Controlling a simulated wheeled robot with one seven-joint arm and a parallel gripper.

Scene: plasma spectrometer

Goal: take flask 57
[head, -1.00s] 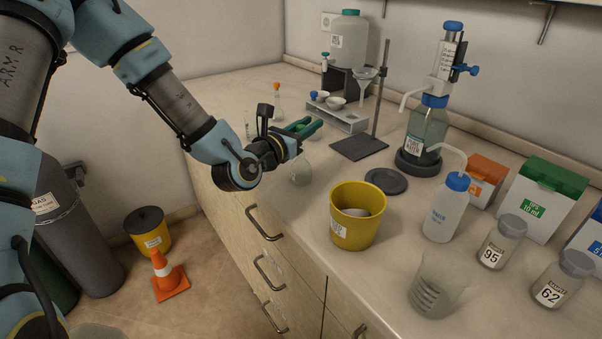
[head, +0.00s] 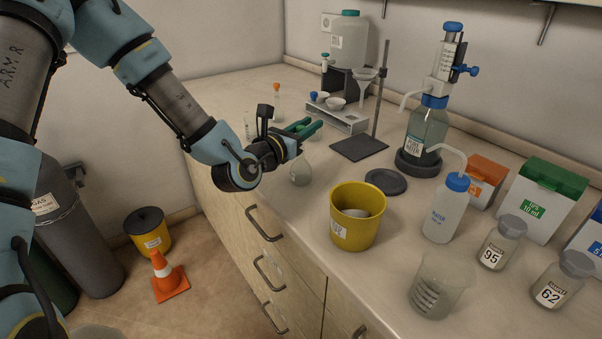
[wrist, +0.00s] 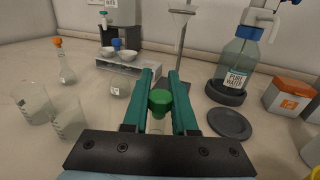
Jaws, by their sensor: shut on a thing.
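My gripper (head: 306,129) reaches in over the counter's left edge, its green fingers shut on a flask. In the wrist view the fingers (wrist: 160,78) stand on both sides of the flask's green stopper (wrist: 160,101). The clear round body of this flask (head: 300,174) shows below the fingers in the head view. No number on it is readable, and I cannot tell whether it touches the counter. Another clear flask (wrist: 118,90) with a small label stands beyond the fingers. A flask with an orange stopper (wrist: 66,72) stands farther left; it also shows in the head view (head: 277,103).
Two glass beakers (wrist: 68,119) (wrist: 32,103) stand left of my gripper. A rack with white bowls (head: 346,118) and a stand with a funnel (head: 360,147) are behind. A yellow bucket (head: 357,222), dark disc (head: 386,181) and water dispenser (head: 427,135) are to the right.

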